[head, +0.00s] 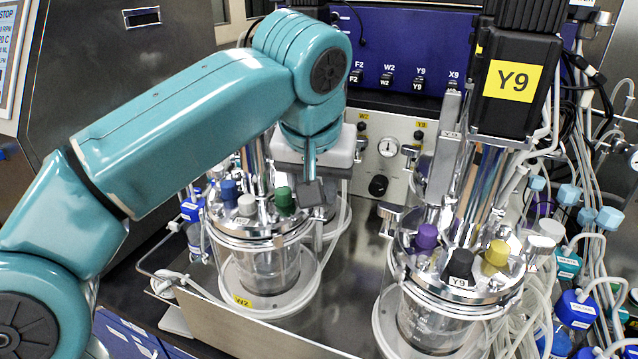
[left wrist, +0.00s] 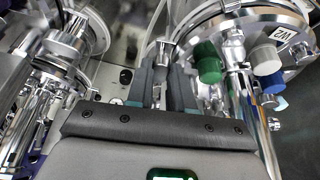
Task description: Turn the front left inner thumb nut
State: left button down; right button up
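The left bioreactor vessel (head: 262,258), tagged W2, has a metal lid with blue (head: 229,189), grey (head: 246,205) and green (head: 284,199) caps. My left gripper (head: 313,192) points down at the lid's right side, just right of the green cap. In the left wrist view its two dark fingers (left wrist: 161,88) stand a narrow gap apart. A small shiny metal cylinder (left wrist: 163,52), apparently a thumb nut, shows at the gap by the fingertips. I cannot tell whether the fingers touch it. In the head view that spot is hidden by my gripper. My right gripper is not in view.
The right vessel (head: 425,320), under the Y9 motor (head: 515,85), carries purple (head: 427,237), black (head: 460,263) and yellow (head: 495,256) caps. Tubes and clamps crowd the far right. A control panel (head: 385,150) stands behind. Bare steel deck (head: 345,280) lies between the vessels.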

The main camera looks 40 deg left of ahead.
pick_arm(q)
jog(key=shift+a, duration=0.1)
dwell(0.4)
jog(key=m+h+p, duration=0.1)
jog(key=m, duration=0.2)
jog(key=shift+a+r, duration=0.15)
jog(key=shift+a+m+h+p, duration=0.2)
jog(key=shift+m+h+p, duration=0.7)
jog(key=shift+m, duration=1.1)
jog(key=c, duration=1)
grip_release()
